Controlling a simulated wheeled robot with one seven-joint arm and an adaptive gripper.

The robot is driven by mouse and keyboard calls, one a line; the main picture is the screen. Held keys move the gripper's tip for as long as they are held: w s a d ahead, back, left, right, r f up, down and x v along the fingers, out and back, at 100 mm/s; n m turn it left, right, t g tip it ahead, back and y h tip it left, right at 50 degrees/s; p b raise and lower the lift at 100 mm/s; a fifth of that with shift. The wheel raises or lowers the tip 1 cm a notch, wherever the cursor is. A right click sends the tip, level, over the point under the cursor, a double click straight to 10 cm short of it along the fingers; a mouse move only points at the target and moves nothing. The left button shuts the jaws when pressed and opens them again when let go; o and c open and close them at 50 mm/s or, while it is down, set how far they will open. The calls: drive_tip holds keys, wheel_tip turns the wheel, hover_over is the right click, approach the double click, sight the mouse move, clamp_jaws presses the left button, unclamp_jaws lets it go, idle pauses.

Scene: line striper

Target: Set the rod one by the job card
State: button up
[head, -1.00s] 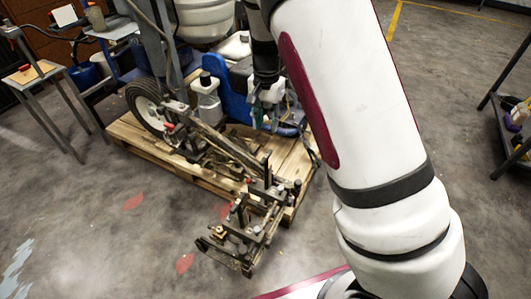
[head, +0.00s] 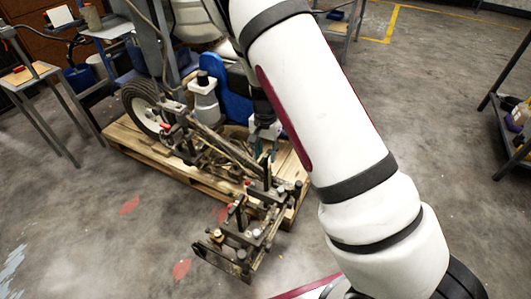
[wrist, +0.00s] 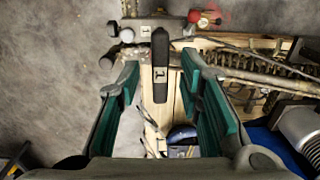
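The line striper (head: 200,85) stands on a wooden pallet, its front bracket assembly (head: 245,235) reaching past the pallet toward the near side. My gripper (head: 265,135) is over the striper's frame, partly hidden by my arm. In the wrist view my gripper (wrist: 160,80) is open, with its teal pads apart. A dark upright bar (wrist: 160,88) with a small light tag shows between the fingers, with gaps at both sides. I cannot tell which part is rod one. No card can be read; a white sheet (head: 60,15) is at the upper left.
The wooden pallet (head: 125,135) lies under the machine. A small metal table (head: 30,75) is at the left and a shelf (head: 515,135) with bottles at the right. A red-handled part (wrist: 205,17) is near the fingers.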

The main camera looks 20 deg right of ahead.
clamp_jaws()
drive_tip(key=shift+r, duration=0.1)
wheel_tip(320, 180, up, 5)
drive_tip(key=p, duration=0.3)
drive_tip(key=shift+w+f, duration=0.1)
drive_tip(key=shift+f, duration=0.1)
unclamp_jaws()
